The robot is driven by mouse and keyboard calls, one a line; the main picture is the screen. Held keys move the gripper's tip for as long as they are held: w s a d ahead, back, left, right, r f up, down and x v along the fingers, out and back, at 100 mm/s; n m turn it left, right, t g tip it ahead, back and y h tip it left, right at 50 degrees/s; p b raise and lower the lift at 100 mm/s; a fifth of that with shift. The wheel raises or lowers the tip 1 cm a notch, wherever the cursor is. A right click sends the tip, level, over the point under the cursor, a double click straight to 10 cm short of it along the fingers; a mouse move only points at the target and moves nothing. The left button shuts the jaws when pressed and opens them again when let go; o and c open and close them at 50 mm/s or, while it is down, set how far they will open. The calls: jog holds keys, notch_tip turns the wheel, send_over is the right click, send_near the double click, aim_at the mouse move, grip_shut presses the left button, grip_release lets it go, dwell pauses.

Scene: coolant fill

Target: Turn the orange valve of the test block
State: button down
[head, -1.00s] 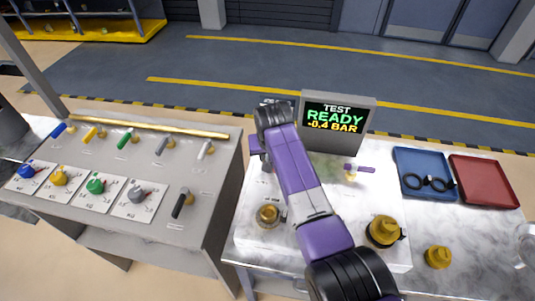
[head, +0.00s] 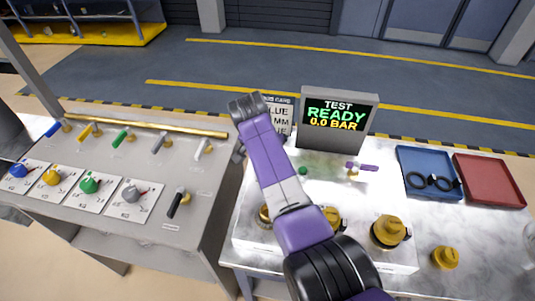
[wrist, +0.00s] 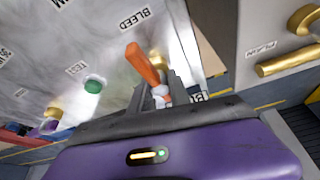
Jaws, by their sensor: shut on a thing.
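The orange valve (wrist: 143,63) shows in the wrist view as an orange lever on a brass stem, beside the BLEED label. My gripper (wrist: 160,88) is shut on the lower part of this lever, with the lever's other end sticking out past the fingers. The test block (head: 365,230) is the pale block under my arm in the head view. Its display (head: 336,116) reads TEST READY, 0.0 BAR. In the head view my arm hides the orange valve, and the gripper (head: 239,150) shows only in part at the block's left edge.
A green button (wrist: 95,85) is on the block near a TEST label. A purple-handled valve (head: 362,167) and brass caps (head: 389,231) are also on it. A blue tray (head: 430,172) and a red tray (head: 489,180) lie right. A grey valve panel (head: 145,160) stands close left.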

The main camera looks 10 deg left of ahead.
dwell(0.3)
jog(key=c, duration=1.2)
grip_release()
jog(key=shift+r, duration=0.1)
jog(key=v, duration=0.7)
jog(key=shift+s+r+b, duration=0.2)
jog(key=shift+r+b, duration=0.05)
jog(key=shift+b, duration=0.1)
